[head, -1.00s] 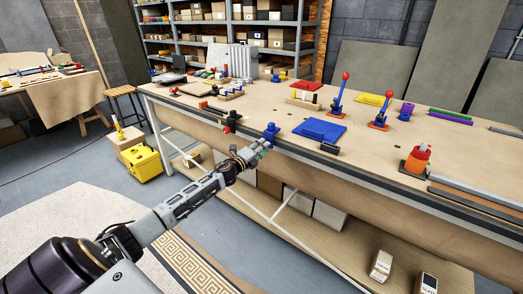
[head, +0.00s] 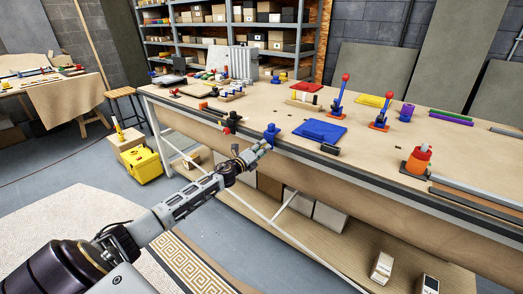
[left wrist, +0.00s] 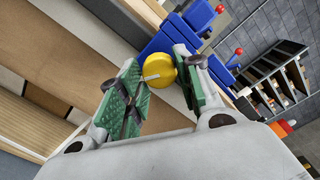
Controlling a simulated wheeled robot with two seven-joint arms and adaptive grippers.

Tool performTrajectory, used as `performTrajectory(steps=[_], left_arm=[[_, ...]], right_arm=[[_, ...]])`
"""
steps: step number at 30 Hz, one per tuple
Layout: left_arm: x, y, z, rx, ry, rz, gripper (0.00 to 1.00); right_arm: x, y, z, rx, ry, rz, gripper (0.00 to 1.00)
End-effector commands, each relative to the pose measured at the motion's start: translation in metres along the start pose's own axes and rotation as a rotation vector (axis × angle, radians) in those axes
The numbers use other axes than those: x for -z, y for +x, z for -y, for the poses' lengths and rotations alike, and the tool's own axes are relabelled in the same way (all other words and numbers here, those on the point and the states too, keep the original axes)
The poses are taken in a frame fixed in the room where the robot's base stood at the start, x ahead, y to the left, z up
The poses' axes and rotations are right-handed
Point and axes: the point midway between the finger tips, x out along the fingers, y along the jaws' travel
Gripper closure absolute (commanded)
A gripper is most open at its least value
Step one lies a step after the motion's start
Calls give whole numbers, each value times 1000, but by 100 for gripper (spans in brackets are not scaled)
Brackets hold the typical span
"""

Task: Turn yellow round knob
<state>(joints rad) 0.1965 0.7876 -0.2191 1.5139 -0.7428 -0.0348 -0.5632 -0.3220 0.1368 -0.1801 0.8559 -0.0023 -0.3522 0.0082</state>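The yellow round knob (left wrist: 158,70) shows in the left wrist view, with a pale pointer mark on its face. It sits on a blue mount (left wrist: 172,38) at the bench edge; the mount also shows in the head view (head: 271,134). My left gripper (head: 262,147) is at the bench's front edge, just in front of the mount. In the left wrist view its green-padded fingers (left wrist: 158,86) are apart, with the knob between their tips, closer to the right finger. I cannot tell whether that finger touches it. The knob is hidden in the head view. My right gripper is not in view.
The workbench (head: 390,150) carries a blue panel (head: 320,131) right of the mount, and a red-and-black fixture (head: 231,121) to its left. Red-knobbed levers (head: 338,92) stand farther back. A yellow case (head: 144,163) is on the floor at left.

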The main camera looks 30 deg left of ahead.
Motion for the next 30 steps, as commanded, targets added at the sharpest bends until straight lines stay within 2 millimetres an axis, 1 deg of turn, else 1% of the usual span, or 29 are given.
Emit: performTrajectory(steps=[1,3,4,8,13,20,30], left_arm=[[0,0,-1,-1,0,-1,56],[0,0,0,-1,-1,-1,47],[0,0,0,-1,-1,0,46],[0,0,0,0,-1,0,46],[0,0,0,0,-2,0,46],[1,-4,0,0,-2,-1,46],[1,-22,-1,-1,-2,-1,46]], right_arm=[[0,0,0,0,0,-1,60],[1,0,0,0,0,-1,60],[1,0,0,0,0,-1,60],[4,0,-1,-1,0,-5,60],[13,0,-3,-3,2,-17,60],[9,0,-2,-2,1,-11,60],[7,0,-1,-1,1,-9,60]])
